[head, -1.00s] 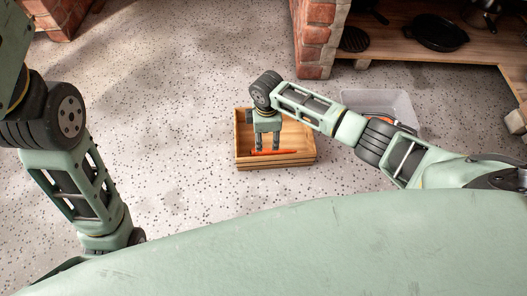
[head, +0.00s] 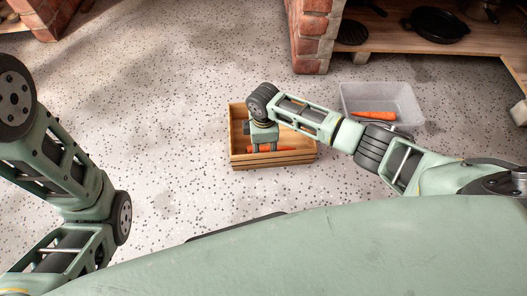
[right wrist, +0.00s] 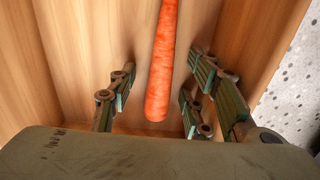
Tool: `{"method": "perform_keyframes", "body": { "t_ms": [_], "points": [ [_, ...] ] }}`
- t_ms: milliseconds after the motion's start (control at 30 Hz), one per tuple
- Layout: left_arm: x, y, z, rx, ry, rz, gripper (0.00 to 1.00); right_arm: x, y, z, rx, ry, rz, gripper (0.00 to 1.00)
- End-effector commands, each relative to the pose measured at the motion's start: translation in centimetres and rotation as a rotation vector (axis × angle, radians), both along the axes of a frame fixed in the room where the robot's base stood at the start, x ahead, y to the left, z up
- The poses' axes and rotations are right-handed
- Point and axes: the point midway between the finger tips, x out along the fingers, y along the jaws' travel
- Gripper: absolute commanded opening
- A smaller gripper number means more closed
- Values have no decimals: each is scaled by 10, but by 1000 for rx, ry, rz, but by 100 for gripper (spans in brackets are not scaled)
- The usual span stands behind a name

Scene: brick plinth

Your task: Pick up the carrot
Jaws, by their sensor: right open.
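An orange carrot (head: 285,149) lies on the floor of a wooden crate (head: 275,161). My right gripper (head: 268,147) reaches down into the crate over the carrot and hides part of it. In the right wrist view the carrot (right wrist: 162,60) runs lengthwise between the open fingers of my right gripper (right wrist: 160,80), with a gap on both sides. A second carrot (head: 374,115) lies in a grey translucent bin (head: 408,98) to the right of the crate. My left arm shows at the left, but its gripper is out of view.
The crate's wooden wall (right wrist: 265,40) stands close to the right finger in the right wrist view. A brick pillar (head: 312,40) and a wooden shelf with a black pan (head: 436,25) are at the back. The speckled floor left of the crate is clear.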

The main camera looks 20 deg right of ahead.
Motion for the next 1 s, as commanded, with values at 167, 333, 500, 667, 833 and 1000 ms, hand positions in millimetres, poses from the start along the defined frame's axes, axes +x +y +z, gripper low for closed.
{"method": "perform_keyframes", "body": {
  "t_ms": [167,333,500,667,833,1000],
  "points": [
    [0,0,0,0,0,0,40,0,0,0,0,0,0,45],
    [0,0,0,0,-1,0,40,0,0,0,0,0,0,35],
    [0,0,0,1,-1,0,40,0,0,0,0,0,0,20],
    [0,0,0,1,-1,0,40,0,0,0,0,0,0,6],
    [0,0,0,1,-1,0,40,0,0,1,1,0,0,0],
    [0,0,0,1,0,0,40,0,0,1,1,0,0,0]
  ]
}}
